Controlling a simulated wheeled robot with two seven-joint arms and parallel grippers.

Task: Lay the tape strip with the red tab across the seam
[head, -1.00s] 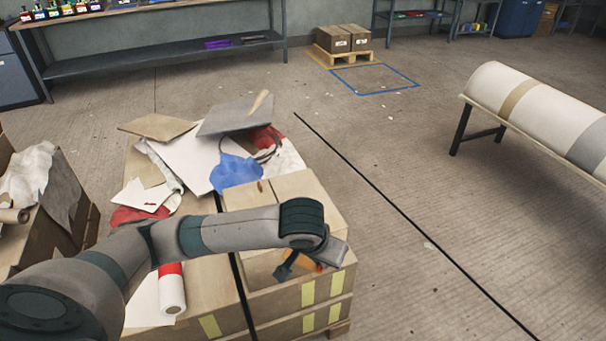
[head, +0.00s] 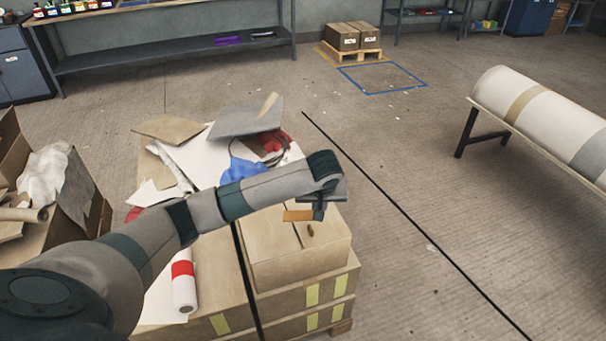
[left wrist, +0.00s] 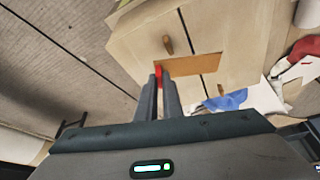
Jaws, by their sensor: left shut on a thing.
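My left gripper (head: 319,210) is above the cardboard box (head: 270,262). In the left wrist view its fingers (left wrist: 159,88) are shut on the red tab (left wrist: 158,73) at one end of an orange-brown tape strip (left wrist: 197,65). The strip (head: 298,215) sticks out to the left of the gripper in the head view. In the wrist view the strip crosses the line of the box-top seam (left wrist: 186,30). I cannot tell whether it touches the box. My forearm hides the far part of the box top. My right gripper is not in view.
The box stands on a larger carton stack (head: 220,325) with a black strap. A white roll with a red band (head: 184,292) lies to its left. Sheets, a blue cloth (head: 242,172) and a grey panel (head: 245,120) are piled behind. A white mould (head: 500,85) is at right.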

